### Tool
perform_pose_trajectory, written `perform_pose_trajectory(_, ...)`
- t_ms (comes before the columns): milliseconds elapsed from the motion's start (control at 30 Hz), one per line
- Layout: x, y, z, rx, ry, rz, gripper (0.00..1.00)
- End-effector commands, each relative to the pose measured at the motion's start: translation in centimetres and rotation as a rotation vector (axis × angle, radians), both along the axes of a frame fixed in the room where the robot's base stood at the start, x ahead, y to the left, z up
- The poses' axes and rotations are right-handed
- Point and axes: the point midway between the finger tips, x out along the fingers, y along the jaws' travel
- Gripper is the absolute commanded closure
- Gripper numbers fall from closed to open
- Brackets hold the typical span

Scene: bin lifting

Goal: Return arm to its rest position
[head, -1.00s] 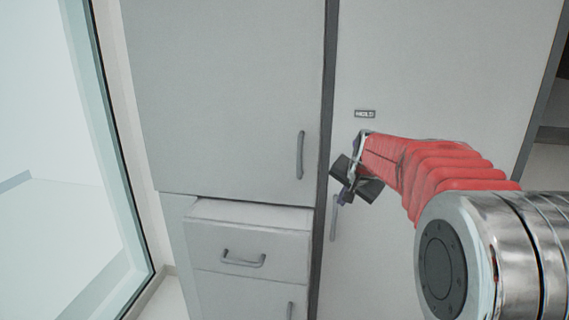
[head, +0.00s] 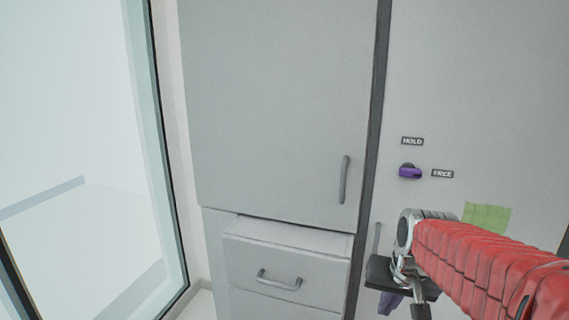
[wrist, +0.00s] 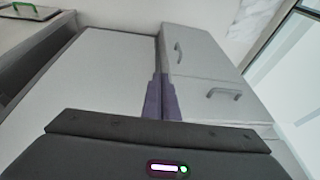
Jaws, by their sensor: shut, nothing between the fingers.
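My gripper (head: 390,303) is in the lower right of the head view, at the end of my red-sleeved arm and in front of the right-hand grey panel (head: 475,75).
A grey cabinet (head: 275,100) with a door handle (head: 344,180) stands left of the panel. Its drawer (head: 290,262) below juts out slightly. A green patch (head: 487,216) is on the panel behind my arm. A window (head: 85,120) is at far left. A green handle (wrist: 24,9) shows in the wrist view.

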Motion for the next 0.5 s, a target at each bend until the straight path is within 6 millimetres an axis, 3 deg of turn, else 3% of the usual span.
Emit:
perform_pose_trajectory(100, -3.1, 1.1, 0.1, -0.02, 0.006, 0.052, 1.0)
perform_pose_trajectory(500, -11.5, 3.6, -0.3, -0.079, -0.01, 0.186, 1.0)
